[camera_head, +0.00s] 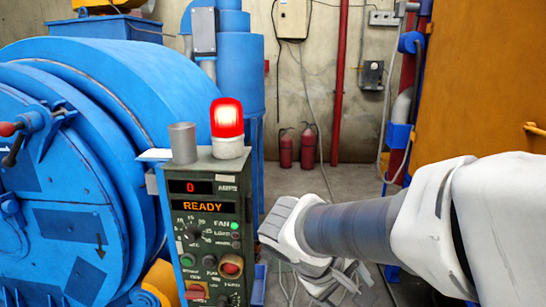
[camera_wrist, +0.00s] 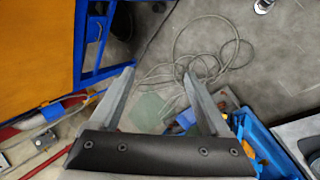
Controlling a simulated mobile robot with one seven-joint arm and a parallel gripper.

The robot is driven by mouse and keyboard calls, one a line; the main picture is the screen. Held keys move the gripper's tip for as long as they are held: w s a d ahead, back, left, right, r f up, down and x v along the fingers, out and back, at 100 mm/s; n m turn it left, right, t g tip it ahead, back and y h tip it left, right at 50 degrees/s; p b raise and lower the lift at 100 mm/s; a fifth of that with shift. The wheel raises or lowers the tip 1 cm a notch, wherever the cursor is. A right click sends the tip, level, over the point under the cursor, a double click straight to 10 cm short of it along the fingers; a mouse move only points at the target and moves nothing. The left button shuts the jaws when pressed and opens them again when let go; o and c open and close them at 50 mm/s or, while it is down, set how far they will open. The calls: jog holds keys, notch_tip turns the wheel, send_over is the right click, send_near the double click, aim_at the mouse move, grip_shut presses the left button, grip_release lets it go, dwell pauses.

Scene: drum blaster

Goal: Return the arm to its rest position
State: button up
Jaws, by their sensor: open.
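My arm (camera_head: 345,230) reaches in from the right in the head view, its white and grey wrist beside the control panel (camera_head: 205,220). My gripper (camera_wrist: 158,73) shows in the wrist view with two grey fingers spread apart. Nothing is between the fingers; the floor shows beyond them. In the head view my gripper is low and partly hidden by the wrist. The panel display reads 0 and READY, and a red beacon (camera_head: 227,122) on its top is lit.
A big blue drum machine (camera_head: 110,100) fills the left. A grey metal cylinder (camera_head: 183,143) stands on the panel. An orange cabinet (camera_head: 480,85) is at the right. Two red extinguishers (camera_head: 308,147) stand by the back wall. Cable coils (camera_wrist: 205,50) and a blue crate (camera_wrist: 265,140) lie below.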

jog(key=s+d+r+m+t+y, duration=0.1)
jog(key=s+r+m+y, duration=0.15)
jog(key=s, duration=0.25)
jog(key=s+r+m+t+y, duration=0.1)
jog(key=s+m+y, duration=0.2)
jog(key=s, duration=0.2)
notch_tip(320, 180, up, 20)
jog(key=p, duration=2)
jog(key=shift+s+a+r, duration=0.15)
jog(key=shift+r, duration=0.05)
